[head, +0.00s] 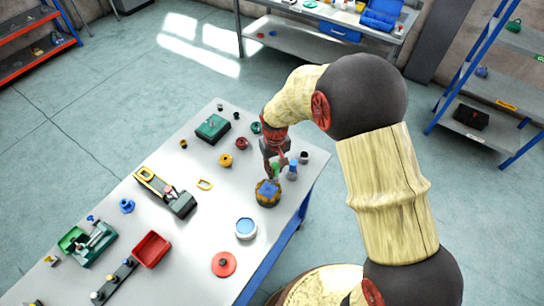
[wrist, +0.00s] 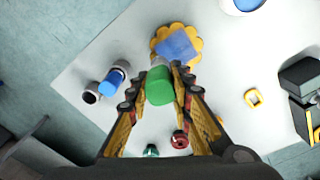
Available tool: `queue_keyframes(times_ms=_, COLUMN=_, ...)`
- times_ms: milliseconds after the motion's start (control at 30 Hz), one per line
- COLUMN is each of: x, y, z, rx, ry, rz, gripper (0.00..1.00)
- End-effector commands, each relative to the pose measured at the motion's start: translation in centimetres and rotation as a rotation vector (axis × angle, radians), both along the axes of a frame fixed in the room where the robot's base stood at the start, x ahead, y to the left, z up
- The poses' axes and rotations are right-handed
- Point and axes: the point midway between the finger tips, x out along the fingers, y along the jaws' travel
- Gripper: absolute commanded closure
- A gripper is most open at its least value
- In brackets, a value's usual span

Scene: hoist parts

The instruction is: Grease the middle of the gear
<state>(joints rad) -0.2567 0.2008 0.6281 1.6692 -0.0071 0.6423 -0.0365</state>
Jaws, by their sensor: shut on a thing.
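The yellow scalloped gear (head: 267,198) lies on the table near its right edge, with a blue, roughly square patch on its middle; it also shows at the top of the wrist view (wrist: 159,40). My gripper (head: 272,166) is shut on a green thing (wrist: 160,88) with a greyish end, held between its fingers in the wrist view (wrist: 160,80). The greyish end points toward the gear and overlaps its near edge in the wrist view. I cannot tell whether it touches the gear. The fingers hide parts of the green thing.
A blue bottle-like thing (head: 292,170) and a small dark cup (head: 304,157) stand close to the right of my gripper. A white and blue round container (head: 246,229) and a red disc (head: 224,264) sit nearer. A green box (head: 212,128) stands farther back.

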Motion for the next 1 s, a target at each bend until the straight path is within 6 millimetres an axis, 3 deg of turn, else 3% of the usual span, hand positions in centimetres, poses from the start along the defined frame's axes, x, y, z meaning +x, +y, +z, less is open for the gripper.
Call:
queue_keyframes(times_ms=500, x=0.8, y=-0.2, z=4.7, rx=0.001, ry=-0.002, rz=-0.004, gripper=1.0)
queue_keyframes(times_ms=1000, x=0.9, y=-0.3, z=4.9, rx=0.0, ry=-0.001, rz=-0.004, gripper=1.0)
